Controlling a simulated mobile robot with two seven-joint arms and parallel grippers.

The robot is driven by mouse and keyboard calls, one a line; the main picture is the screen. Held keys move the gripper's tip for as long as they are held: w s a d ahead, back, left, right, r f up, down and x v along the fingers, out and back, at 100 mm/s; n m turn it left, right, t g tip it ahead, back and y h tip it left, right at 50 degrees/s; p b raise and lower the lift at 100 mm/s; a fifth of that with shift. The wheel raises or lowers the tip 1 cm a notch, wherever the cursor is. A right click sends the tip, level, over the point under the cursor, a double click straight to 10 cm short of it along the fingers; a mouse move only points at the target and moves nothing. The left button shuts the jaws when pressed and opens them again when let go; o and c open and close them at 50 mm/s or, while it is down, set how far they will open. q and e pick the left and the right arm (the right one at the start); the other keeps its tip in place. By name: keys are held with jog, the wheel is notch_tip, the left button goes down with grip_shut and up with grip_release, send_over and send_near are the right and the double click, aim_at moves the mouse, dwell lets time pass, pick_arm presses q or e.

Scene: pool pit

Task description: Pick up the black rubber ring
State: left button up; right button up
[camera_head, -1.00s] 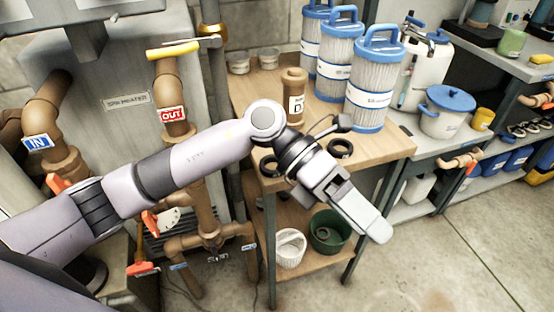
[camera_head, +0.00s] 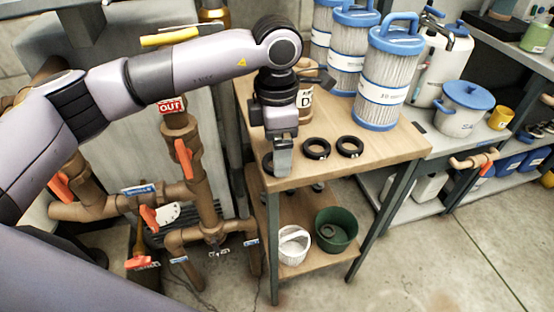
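Three black rubber rings lie near the front edge of the wooden table top (camera_head: 395,143). The right ring (camera_head: 350,146) and the middle ring (camera_head: 317,148) are in plain view. The left ring (camera_head: 267,163) is partly hidden behind my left gripper (camera_head: 283,168). My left gripper points down at the table's front edge, between the left and middle rings. I see its fingers edge-on, so I cannot tell whether they are apart or whether they touch the left ring. My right gripper is not in view.
Tall blue-capped filter cartridges (camera_head: 384,75) stand at the table's back right. Brown pipes (camera_head: 181,145) with red-orange handles are at left. A white basket (camera_head: 294,246) and green bucket (camera_head: 336,232) sit on the lower shelf.

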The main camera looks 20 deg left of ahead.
pick_arm(q)
jog(key=shift+f, duration=1.15)
jog(key=c, duration=1.1)
jog(key=shift+c, duration=0.2)
